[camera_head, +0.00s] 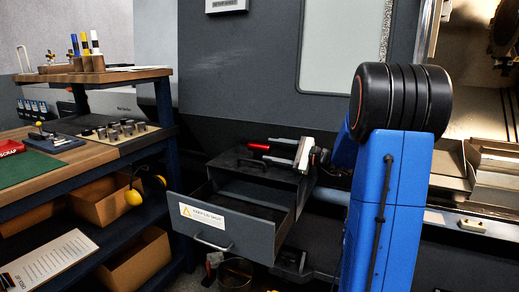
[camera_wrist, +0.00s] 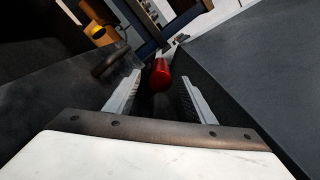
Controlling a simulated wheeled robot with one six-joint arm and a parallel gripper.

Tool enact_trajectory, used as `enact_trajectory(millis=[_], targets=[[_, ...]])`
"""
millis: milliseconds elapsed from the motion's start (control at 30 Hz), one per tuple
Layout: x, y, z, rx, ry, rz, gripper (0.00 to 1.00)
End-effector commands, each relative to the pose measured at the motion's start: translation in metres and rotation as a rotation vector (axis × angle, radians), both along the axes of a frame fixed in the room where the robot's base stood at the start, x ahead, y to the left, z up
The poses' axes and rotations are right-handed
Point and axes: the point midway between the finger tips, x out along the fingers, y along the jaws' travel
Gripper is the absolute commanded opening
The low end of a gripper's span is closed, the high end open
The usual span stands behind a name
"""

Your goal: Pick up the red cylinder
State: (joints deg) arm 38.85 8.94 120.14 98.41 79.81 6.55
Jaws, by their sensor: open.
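The red cylinder (camera_head: 259,146) shows at the top of the grey cabinet, near its back edge. In the wrist view the red cylinder (camera_wrist: 161,75) is seen nearly end-on, between and slightly beyond the two fingertips. My gripper (camera_head: 268,149) is open, with its pale fingers pointing left toward the cylinder. In the wrist view a visible gap separates each finger of my gripper (camera_wrist: 161,84) from the cylinder's sides. I cannot tell whether the cylinder rests on the cabinet top.
The cabinet's drawer (camera_head: 228,226) is pulled open below my gripper. A workbench (camera_head: 95,150) with a green mat (camera_head: 28,168) and several small metal parts stands left. Cardboard boxes (camera_head: 135,264) fill its lower shelves. The dark machine wall (camera_head: 240,80) rises behind.

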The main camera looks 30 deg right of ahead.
Motion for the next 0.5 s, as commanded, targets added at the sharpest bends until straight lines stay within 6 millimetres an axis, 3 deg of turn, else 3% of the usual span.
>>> enact_trajectory(millis=[67,200,267,500], targets=[[-0.0002,-0.0001,0.0001,0.000,0.000,0.000,0.45],[-0.0002,-0.0002,0.0001,0.000,0.000,0.000,0.11],[-0.0002,-0.0002,0.0001,0.000,0.000,0.000,0.00],[-0.0003,-0.0002,0.0009,-0.001,-0.001,0.000,0.00]])
